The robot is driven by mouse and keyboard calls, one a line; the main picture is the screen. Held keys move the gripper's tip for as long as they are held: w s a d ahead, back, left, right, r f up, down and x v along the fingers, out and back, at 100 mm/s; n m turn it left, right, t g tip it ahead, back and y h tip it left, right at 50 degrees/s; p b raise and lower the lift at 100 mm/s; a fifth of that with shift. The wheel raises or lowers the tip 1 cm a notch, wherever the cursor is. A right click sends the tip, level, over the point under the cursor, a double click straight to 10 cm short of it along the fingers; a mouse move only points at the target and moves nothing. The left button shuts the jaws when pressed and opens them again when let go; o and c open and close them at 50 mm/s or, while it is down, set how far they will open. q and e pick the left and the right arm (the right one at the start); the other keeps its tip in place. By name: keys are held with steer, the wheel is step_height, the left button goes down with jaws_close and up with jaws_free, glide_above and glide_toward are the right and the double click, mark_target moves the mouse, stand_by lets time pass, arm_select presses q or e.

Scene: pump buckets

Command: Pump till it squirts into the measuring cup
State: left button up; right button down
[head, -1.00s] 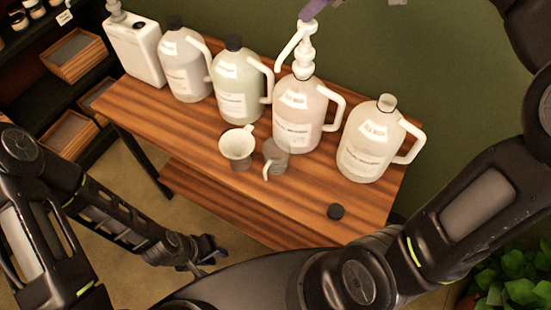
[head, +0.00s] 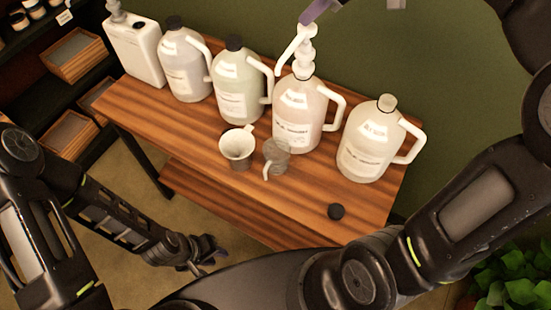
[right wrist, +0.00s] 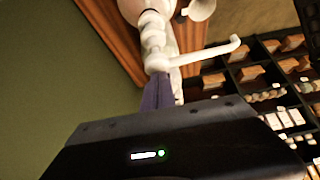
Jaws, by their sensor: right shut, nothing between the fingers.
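The white pump (head: 304,52) stands upright in the clear jug (head: 300,115), its spout pointing left and down. My right gripper (head: 308,19) is shut with nothing between its fingers. Its purple fingertips are at the top of the pump head. In the right wrist view the purple fingers (right wrist: 160,94) reach to the pump head (right wrist: 158,63), seeming to touch it. The clear measuring cup (head: 277,156) stands on the table in front of the jug, handle toward the front. No liquid is clearly visible in it. My left gripper (head: 207,252) hangs low before the table; its jaws are unclear.
A white funnel (head: 238,143) sits in a cup left of the measuring cup. Other jugs stand at right (head: 365,145) and left (head: 240,85), with a white canister (head: 132,45) farther left. A black cap (head: 336,211) lies on the wooden table (head: 215,195). Shelves stand at far left.

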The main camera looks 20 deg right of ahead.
steer(key=shift+r, duration=2.05)
steer(key=shift+f, duration=0.1)
steer(key=shift+f, duration=2.6)
steer(key=shift+r, duration=2.7)
steer(key=shift+f, duration=0.15)
